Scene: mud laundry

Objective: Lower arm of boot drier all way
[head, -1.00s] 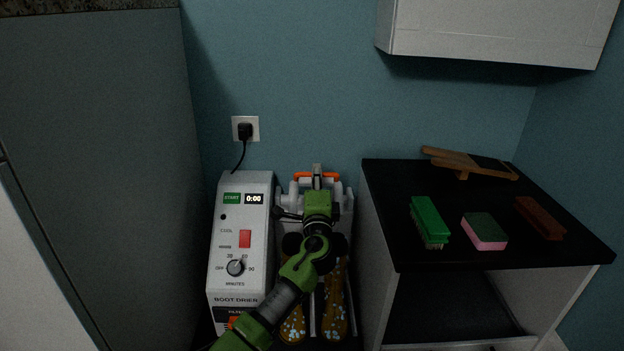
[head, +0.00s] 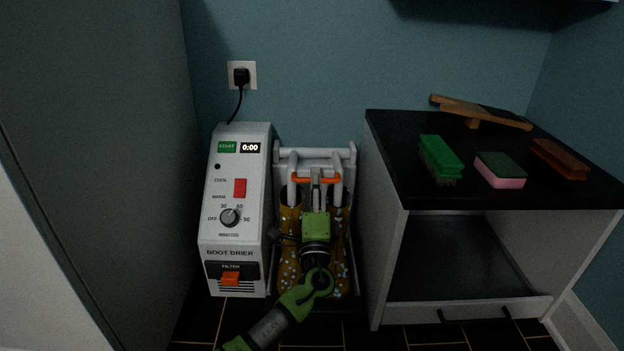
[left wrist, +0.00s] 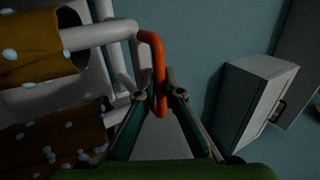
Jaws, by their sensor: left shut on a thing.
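The boot drier (head: 240,190) is a white unit with a control panel, standing on the floor against the wall. Its arm, two white tubes (head: 337,172) joined by an orange handle (head: 301,179), is beside the panel. The tubes reach down into the tops of two yellow dotted boots (head: 290,222). My left gripper (head: 316,182) is shut on the orange handle. In the left wrist view the handle (left wrist: 155,68) passes between the fingertips (left wrist: 160,95), and a tube enters a boot opening (left wrist: 62,42). My green arm hides part of the boots. My right gripper is out of view.
A black-topped cabinet (head: 395,180) stands close on the right, with a green brush (head: 439,157), a sponge (head: 500,170), a brown brush (head: 560,156) and a wooden boot jack (head: 480,110) on it. A tall grey panel (head: 120,150) is on the left. Floor shows in front.

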